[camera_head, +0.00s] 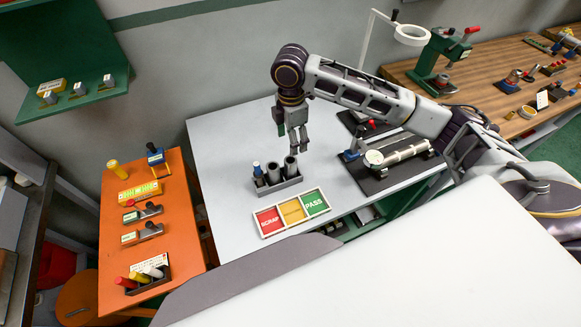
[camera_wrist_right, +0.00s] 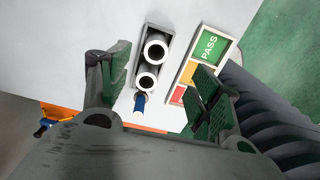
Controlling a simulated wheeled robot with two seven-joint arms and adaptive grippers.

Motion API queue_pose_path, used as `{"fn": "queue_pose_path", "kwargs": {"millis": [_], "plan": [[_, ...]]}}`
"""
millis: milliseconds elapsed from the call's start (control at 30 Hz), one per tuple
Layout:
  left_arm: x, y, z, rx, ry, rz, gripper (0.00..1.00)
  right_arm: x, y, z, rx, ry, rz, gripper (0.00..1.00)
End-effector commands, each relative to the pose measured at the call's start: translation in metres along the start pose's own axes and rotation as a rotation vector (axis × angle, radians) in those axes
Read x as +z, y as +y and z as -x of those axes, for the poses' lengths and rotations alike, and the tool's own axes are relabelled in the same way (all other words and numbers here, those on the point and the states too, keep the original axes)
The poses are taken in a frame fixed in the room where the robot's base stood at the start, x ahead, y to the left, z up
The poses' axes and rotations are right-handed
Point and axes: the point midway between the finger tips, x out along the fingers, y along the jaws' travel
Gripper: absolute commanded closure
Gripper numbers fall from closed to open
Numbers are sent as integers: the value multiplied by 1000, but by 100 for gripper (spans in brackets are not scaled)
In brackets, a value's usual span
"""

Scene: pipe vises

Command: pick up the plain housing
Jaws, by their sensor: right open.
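A grey rack (camera_head: 278,187) on the pale table holds two upright grey tube-shaped housings, one at its right end (camera_head: 290,167) and one in the middle (camera_head: 273,173). I cannot tell which of them is the plain one. A slim blue-topped piece (camera_head: 257,169) stands at the rack's left end. In the right wrist view the two housings show open round ends (camera_wrist_right: 156,50) (camera_wrist_right: 147,81), beside the blue piece (camera_wrist_right: 140,101). My right gripper (camera_head: 298,147) is open and empty, pointing down above and slightly right of the rack. My left gripper is out of view.
A tray (camera_head: 292,212) marked SCRAP and PASS lies in front of the rack. A dark fixture with a metal cylinder (camera_head: 402,153) stands to the right. An orange bench (camera_head: 170,215) is at left. The table left of and behind the rack is clear.

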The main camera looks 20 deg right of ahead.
Motion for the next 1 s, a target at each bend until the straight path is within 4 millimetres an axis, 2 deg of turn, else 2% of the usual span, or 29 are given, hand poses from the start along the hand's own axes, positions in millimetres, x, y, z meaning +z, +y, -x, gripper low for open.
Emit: {"fn": "queue_pose_path", "kwargs": {"millis": [200, 633, 767, 1000], "plan": [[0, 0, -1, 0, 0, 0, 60, -4, 3, -1, 12, 16, 52, 36], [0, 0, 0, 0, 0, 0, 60, -4, 2, -4, 10, 15, 54, 36], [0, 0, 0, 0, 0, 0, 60, -4, 3, -14, 10, 14, 53, 36], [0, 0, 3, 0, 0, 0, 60, -4, 3, -44, 9, 14, 52, 36]]}}
